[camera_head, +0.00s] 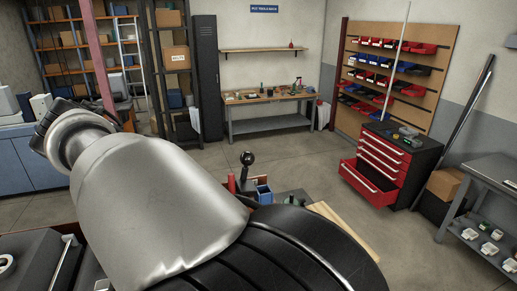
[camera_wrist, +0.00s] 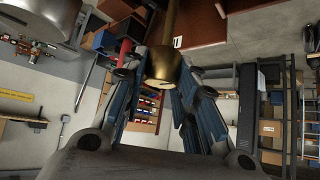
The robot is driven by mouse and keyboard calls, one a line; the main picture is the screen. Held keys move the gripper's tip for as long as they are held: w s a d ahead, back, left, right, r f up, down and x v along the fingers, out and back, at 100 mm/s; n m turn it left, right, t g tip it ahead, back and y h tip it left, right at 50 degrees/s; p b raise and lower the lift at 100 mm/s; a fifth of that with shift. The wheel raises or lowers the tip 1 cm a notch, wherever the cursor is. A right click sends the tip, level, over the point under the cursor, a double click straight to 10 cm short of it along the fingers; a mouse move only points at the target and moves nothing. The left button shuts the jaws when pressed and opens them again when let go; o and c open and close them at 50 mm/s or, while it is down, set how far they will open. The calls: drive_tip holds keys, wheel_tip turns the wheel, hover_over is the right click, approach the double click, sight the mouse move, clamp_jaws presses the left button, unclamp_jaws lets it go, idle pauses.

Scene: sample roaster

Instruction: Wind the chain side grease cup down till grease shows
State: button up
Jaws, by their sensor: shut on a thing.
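A brass grease cup (camera_wrist: 165,65) shows in the upper middle of the wrist view, with a brass stem running up from it. My gripper (camera_wrist: 163,78) has its blue-padded fingers on both sides of the cup and is shut on it. The cup's near end face shows a pale yellowish patch; I cannot tell if this is grease. The chain is not distinguishable, so the side of this cup is unclear. In the head view my gripper and the cup are hidden.
A red tool chest (camera_head: 385,165) has an open drawer at right. A workbench (camera_head: 270,97) stands at the back wall, and a grey table (camera_head: 490,175) at the right edge. The floor (camera_head: 310,160) between them is largely clear.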

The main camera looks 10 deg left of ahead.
drive_tip(key=m+h+p, duration=0.1)
drive_tip(key=m+p, duration=0.1)
drive_tip(key=p, duration=0.1)
drive_tip(key=shift+r+g+h, duration=0.1)
drive_tip(key=shift+g+h, duration=0.3)
drive_tip(key=shift+m, duration=0.5)
drive_tip(key=shift+g+h+p, duration=0.3)
drive_tip(key=shift+p, duration=0.1)
drive_tip(key=o, duration=1.1)
